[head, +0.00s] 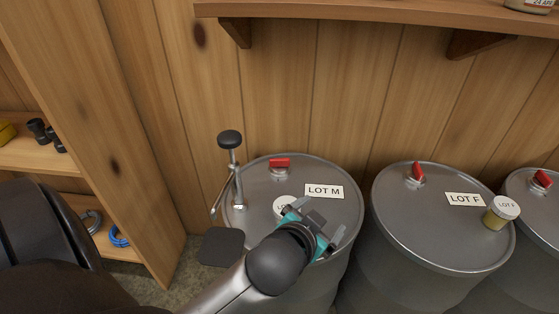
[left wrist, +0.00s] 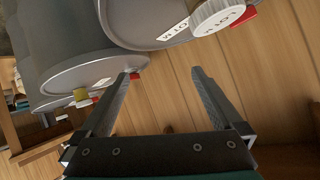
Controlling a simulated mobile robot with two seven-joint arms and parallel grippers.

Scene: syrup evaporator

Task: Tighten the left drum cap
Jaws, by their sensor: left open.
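The left drum (head: 258,232), grey and labelled LOT M, stands upright against the wood wall. Its red cap (head: 279,162), a wing-shaped handle on a metal base, sits near the back of the lid, the handle lying across the picture. My left gripper (head: 318,218) is over the front right of this lid, open and empty, apart from the cap. In the left wrist view the open fingers (left wrist: 164,74) have bare space between them. The red cap (left wrist: 247,15) shows there at the top, partly hidden behind a white-topped jar. My right gripper is not in view.
The jar (head: 282,205) stands on the left drum's lid, beside my gripper. A metal stand with a black knob (head: 230,139) rises at the lid's left edge. Two drums with red caps stand right, the LOT F drum (head: 400,205) bearing another jar. A shelf (head: 380,12) overhangs behind.

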